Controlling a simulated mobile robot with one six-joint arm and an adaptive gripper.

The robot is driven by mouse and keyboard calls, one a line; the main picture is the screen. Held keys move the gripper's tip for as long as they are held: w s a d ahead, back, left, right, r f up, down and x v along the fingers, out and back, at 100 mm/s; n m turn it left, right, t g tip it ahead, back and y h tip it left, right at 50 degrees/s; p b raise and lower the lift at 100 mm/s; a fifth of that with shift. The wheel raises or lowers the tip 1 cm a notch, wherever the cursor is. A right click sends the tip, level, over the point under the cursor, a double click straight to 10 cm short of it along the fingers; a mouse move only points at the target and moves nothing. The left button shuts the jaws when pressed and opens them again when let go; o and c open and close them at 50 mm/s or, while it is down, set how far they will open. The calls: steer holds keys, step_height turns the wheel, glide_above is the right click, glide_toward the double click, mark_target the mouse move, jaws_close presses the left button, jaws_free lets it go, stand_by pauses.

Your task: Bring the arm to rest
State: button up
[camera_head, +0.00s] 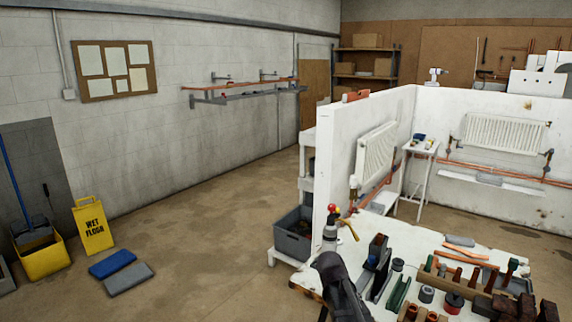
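I cannot make out my arm or my gripper clearly in the head view. A dark grey, curved shape (341,287) stands at the near left corner of the workbench (308,279). I cannot tell whether it is a tool on the bench or a part of me. No fingers show on it, and nothing is seen held.
The workbench is crowded with tools, fittings and a torch with a red and yellow top (331,228). White partition walls (338,150) carry radiators (503,133). The middle floor is clear.

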steer(key=s+a+m+y, duration=0.1)
steer(key=s+m+y, duration=0.1)
steer(key=s, duration=0.4)
steer(key=s+a+f+m+y, duration=0.1)
steer(key=s+m+y, duration=0.1)
steer(key=s, duration=0.3)
steer(key=shift+s+a+m+y, duration=0.25)
steer(key=shift+s+m+y, duration=0.15)
steer(key=shift+m, duration=0.4)
